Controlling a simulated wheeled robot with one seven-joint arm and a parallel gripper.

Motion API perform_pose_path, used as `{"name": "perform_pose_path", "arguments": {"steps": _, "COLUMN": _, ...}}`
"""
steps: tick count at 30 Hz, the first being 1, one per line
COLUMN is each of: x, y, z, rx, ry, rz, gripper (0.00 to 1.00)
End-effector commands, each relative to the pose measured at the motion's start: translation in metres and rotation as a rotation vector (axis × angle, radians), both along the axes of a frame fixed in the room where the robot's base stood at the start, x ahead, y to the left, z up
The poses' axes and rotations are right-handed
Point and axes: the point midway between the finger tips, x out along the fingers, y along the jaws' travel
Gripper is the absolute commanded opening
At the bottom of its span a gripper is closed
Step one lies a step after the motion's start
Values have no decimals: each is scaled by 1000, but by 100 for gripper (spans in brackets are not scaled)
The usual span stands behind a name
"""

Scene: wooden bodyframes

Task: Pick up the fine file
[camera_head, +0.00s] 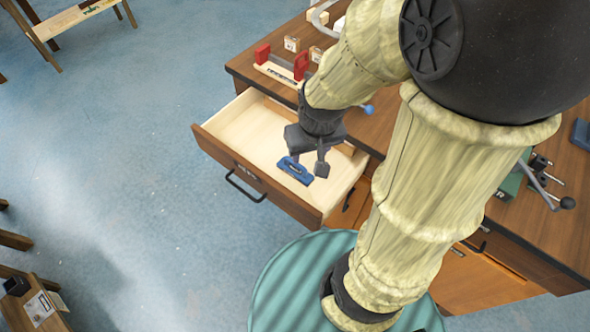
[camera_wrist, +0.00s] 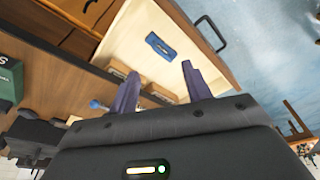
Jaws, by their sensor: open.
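My gripper (camera_head: 307,164) is open and empty above the pulled-out drawer (camera_head: 232,122). A small blue item (camera_head: 296,171) lies on the drawer floor by the gripper; it also shows in the wrist view (camera_wrist: 160,46), beyond the fingertips (camera_wrist: 160,70). Brown wooden pieces (camera_wrist: 160,91) lie in the drawer near the desk side, partly behind the fingers. I cannot make out a fine file for certain. A blue rounded knob or handle end (camera_head: 368,109) shows on the desk beside my arm, which hides what it belongs to.
The wooden desk (camera_head: 545,225) carries a red-ended wooden tool (camera_head: 283,66), small blocks (camera_head: 292,43) and a green vise (camera_head: 512,182) with a lever. The drawer front (camera_head: 240,172) has a black handle. My arm covers much of the desk.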

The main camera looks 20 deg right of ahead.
Motion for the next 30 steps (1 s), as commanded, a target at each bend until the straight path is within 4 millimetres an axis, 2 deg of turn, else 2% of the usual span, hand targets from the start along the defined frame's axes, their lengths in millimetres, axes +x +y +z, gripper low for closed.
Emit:
{"name": "perform_pose_path", "arguments": {"steps": 5, "x": 37, "y": 8, "z": -38, "rx": -59, "ry": 44, "rz": 160, "gripper": 49}}
{"name": "perform_pose_path", "arguments": {"steps": 10, "x": 87, "y": 25, "z": -80, "rx": -157, "ry": 105, "rz": 392, "gripper": 49}}
{"name": "perform_pose_path", "arguments": {"steps": 15, "x": 120, "y": 38, "z": -103, "rx": -235, "ry": 146, "rz": 544, "gripper": 49}}
{"name": "perform_pose_path", "arguments": {"steps": 18, "x": 127, "y": 39, "z": -104, "rx": -253, "ry": 154, "rz": 575, "gripper": 49}}
{"name": "perform_pose_path", "arguments": {"steps": 26, "x": 127, "y": 39, "z": -102, "rx": -254, "ry": 155, "rz": 574, "gripper": 49}}
{"name": "perform_pose_path", "arguments": {"steps": 30, "x": 127, "y": 37, "z": -109, "rx": -254, "ry": 156, "rz": 573, "gripper": 49}}
